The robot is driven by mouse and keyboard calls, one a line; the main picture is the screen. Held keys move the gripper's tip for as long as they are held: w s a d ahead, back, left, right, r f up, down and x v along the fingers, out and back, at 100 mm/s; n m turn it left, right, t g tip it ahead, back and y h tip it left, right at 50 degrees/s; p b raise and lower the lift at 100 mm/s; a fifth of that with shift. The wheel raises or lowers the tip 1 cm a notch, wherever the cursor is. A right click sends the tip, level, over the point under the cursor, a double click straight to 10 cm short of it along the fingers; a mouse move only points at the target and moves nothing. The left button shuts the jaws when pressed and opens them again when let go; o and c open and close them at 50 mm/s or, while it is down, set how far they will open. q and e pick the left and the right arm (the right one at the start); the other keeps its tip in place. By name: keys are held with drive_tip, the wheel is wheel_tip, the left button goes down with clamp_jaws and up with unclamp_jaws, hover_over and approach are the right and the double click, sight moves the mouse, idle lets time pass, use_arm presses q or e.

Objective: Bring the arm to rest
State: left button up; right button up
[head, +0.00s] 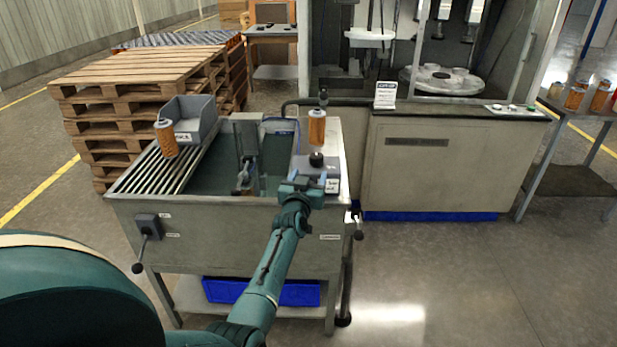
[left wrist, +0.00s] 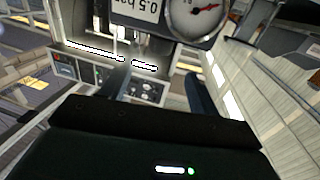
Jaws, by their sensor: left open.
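My left arm reaches up from the bottom of the head view. Its gripper (head: 307,184) is at the front right of the grey workbench (head: 235,215), close to a small box with a black knob (head: 317,160). In the left wrist view the two dark fingers (left wrist: 157,78) stand apart with nothing between them. One orange filter cartridge (head: 165,138) is at the bench's left, by a grey bin (head: 192,118). Another orange cartridge (head: 316,127) stands upright at the bench's right. My right gripper is not in view.
A round gauge (left wrist: 197,18) with a red needle shows in the left wrist view. A machine cabinet (head: 420,165) stands right of the bench. Pallets (head: 150,75) are stacked behind left. More cartridges (head: 575,96) sit on a side table at far right. The floor at front right is clear.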

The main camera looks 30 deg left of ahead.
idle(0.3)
use_arm(q)
drive_tip(key=s+d+f+m+g+h, duration=0.1)
drive_tip(key=s+d+f+m+h, duration=0.1)
drive_tip(key=s+d+f, duration=0.2)
drive_tip(key=s+d+f+m+g+h, duration=0.1)
drive_tip(key=s+d+f+m+h, duration=0.1)
drive_tip(key=s+d+f, duration=0.3)
drive_tip(key=s+d+f+m+g+h, duration=0.2)
drive_tip(key=s+d+f, duration=0.3)
drive_tip(key=s+d, duration=0.5)
drive_tip(key=s+h, duration=0.1)
drive_tip(key=s, duration=0.6)
drive_tip(key=shift+d+f+m+h, duration=0.2)
drive_tip(key=shift+d+m+h, duration=0.1)
drive_tip(key=shift+h, duration=0.1)
drive_tip(key=s+d, duration=0.2)
drive_tip(key=s, duration=0.1)
drive_tip(key=s+d+g+h, duration=0.1)
drive_tip(key=s+d, duration=0.1)
drive_tip(key=s, duration=0.2)
drive_tip(key=s+d+g, duration=0.1)
drive_tip(key=s+d, duration=0.2)
drive_tip(key=shift+s+h+p, duration=0.3)
drive_tip(key=shift+s+h, duration=0.05)
drive_tip(key=shift+h, duration=0.05)
drive_tip(key=shift+c, duration=0.2)
